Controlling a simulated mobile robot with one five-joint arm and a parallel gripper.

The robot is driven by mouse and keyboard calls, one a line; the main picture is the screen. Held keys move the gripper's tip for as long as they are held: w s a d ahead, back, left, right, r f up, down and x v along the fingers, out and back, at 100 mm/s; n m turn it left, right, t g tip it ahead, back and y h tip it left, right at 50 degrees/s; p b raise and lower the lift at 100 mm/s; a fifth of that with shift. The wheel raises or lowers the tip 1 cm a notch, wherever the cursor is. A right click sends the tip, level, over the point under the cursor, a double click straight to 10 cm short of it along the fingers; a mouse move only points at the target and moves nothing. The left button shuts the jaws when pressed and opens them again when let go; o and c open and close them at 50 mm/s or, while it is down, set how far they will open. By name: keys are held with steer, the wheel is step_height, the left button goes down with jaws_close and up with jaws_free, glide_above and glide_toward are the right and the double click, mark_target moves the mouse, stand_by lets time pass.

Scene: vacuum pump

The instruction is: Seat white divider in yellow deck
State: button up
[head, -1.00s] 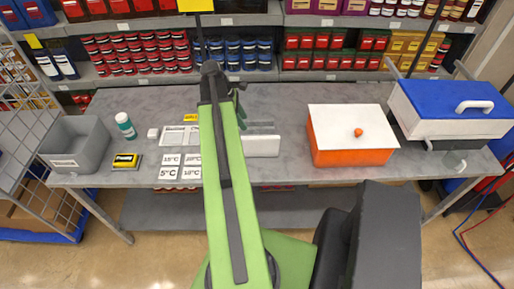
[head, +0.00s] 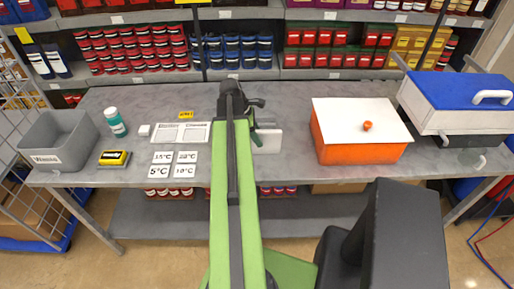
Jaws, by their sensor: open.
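A white panel (head: 268,141), probably the divider, is on the grey table just right of my arm. My arm hides its left part. My gripper (head: 256,110) is over the table's middle, above and left of the panel in the picture. Its jaws are open and small in view, and I see nothing held. I cannot make out a yellow deck for certain. A yellow label (head: 186,114) shows at the back of the table, and a yellow-and-black box (head: 114,158) lies near the front left.
An orange box with a white lid (head: 360,135) stands right of the panel. A blue-lidded cooler (head: 455,105) is at the right end. A grey bin (head: 58,140), a green bottle (head: 116,122) and temperature cards (head: 172,165) are on the left. Stocked shelves rise behind.

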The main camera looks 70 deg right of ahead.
steer(key=shift+b+x, duration=0.4)
steer(key=shift+x, duration=0.65)
steer(key=shift+r, duration=0.1)
steer(key=shift+c, duration=0.2)
jaws_close()
